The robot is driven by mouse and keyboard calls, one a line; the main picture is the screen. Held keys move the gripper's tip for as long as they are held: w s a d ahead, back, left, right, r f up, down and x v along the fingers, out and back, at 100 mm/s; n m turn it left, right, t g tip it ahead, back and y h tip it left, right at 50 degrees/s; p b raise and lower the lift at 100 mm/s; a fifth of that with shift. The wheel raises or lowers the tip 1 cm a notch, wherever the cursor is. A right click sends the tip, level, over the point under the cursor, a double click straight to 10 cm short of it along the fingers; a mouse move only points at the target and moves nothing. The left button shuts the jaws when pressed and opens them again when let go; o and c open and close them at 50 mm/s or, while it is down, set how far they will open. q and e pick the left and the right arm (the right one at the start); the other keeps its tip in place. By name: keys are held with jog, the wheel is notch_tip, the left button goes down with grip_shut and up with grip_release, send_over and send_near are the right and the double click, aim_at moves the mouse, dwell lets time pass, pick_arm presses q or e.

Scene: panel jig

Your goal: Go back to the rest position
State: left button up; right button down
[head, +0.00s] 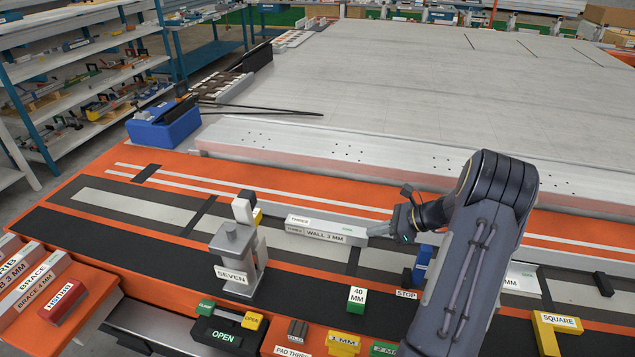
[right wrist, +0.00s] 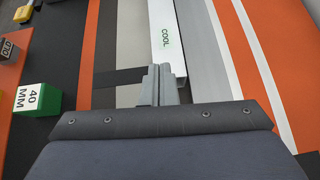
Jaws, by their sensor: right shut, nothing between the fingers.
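My right gripper (head: 372,230) reaches in from the lower right in the head view, its fingers pointing left. It is shut and empty, and its closed fingers also show in the right wrist view (right wrist: 160,78). The fingertips are at the right end of a pale bar labelled WALL 3 MM (head: 325,229). In the right wrist view the bar's white top, marked COOL (right wrist: 167,42), runs away just past the fingers. I cannot tell whether they touch it. My left gripper is not in view.
A grey post labelled SEVEN (head: 233,262) stands left of the bar. A green 40 MM block (head: 356,300) and a yellow SQUARE piece (head: 555,325) are on the near side. A blue bin (head: 165,127) stands at the far left. The large pale panel (head: 430,100) behind is mostly clear.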

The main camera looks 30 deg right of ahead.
jog(key=s+a+r+n+g, duration=0.2)
jog(key=s+a+r+n, duration=0.1)
jog(key=a+r+n, duration=0.55)
jog(key=s+a+r+n+g, duration=0.1)
jog(key=s+a+r+n, duration=0.35)
jog(key=a, duration=0.65)
jog(key=s+a+n+h, duration=0.3)
jog(key=s+a+n, duration=0.7)
jog(key=s+n, duration=0.2)
jog(key=shift+a+r+n, duration=0.25)
jog(key=shift+r+n, duration=0.1)
jog(key=shift+n, duration=0.55)
